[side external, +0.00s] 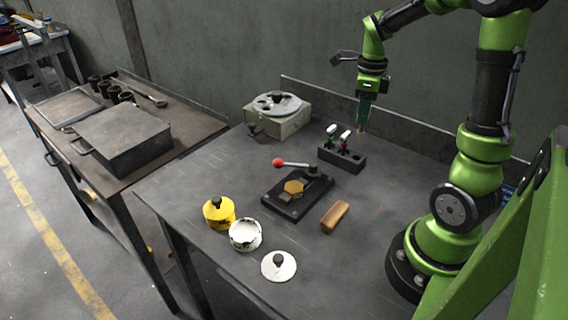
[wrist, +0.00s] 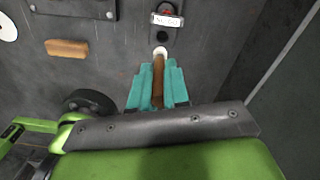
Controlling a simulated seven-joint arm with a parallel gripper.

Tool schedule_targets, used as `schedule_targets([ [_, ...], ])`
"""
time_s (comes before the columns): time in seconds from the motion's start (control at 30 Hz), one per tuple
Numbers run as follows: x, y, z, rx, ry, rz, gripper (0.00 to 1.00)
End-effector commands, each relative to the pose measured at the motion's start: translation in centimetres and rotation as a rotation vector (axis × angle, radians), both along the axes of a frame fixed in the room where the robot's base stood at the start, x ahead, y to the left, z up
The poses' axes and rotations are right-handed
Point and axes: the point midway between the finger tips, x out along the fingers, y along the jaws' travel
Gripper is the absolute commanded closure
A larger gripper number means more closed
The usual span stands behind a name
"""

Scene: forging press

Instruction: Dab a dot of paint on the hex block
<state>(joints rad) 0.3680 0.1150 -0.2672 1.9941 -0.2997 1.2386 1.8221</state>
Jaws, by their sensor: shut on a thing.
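The brass-coloured hex block (side external: 293,187) sits on a black clamp fixture (side external: 290,205) with a red-knobbed lever. My gripper (side external: 364,110) is raised at the back right, above and right of the black holder block (side external: 343,157). Its teal fingers (wrist: 158,85) are shut on a brown-handled dauber (wrist: 158,78) with a pale round tip, pointing down and clear of the table. An open white paint pot (side external: 245,235) stands at the front, with a white lid (side external: 279,266) with a black knob beside it. A yellow pot (side external: 218,212) has its lid on.
Two more daubers, with red and green parts, stand in the holder, which also shows in the wrist view (wrist: 165,35). A wooden block (side external: 335,216) lies right of the fixture. A round-topped device (side external: 277,115) stands at the back left. A low wall edges the table's back.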

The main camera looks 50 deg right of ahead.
Motion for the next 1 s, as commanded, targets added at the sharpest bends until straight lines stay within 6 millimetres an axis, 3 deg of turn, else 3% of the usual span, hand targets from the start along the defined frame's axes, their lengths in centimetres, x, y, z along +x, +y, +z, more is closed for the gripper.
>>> schedule_targets([
  [0.17, 2.6, 3.8, -0.7, 0.045, 0.032, 0.129, 1.00],
  [0.27, 4.7, 7.4, -1.2, 0.067, 0.050, 0.202, 1.00],
  [0.5, 8.2, 18.5, -2.0, 0.115, 0.091, 0.272, 1.00],
  [0.7, 8.7, 27.7, -2.3, 0.157, 0.122, 0.241, 1.00],
  [0.8, 8.5, 31.2, -2.3, 0.182, 0.133, 0.196, 1.00],
  [0.9, 8.3, 33.7, -2.1, 0.211, 0.143, 0.126, 1.00],
  [1.0, 8.5, 34.3, -1.5, 0.254, 0.152, 0.019, 1.00],
])
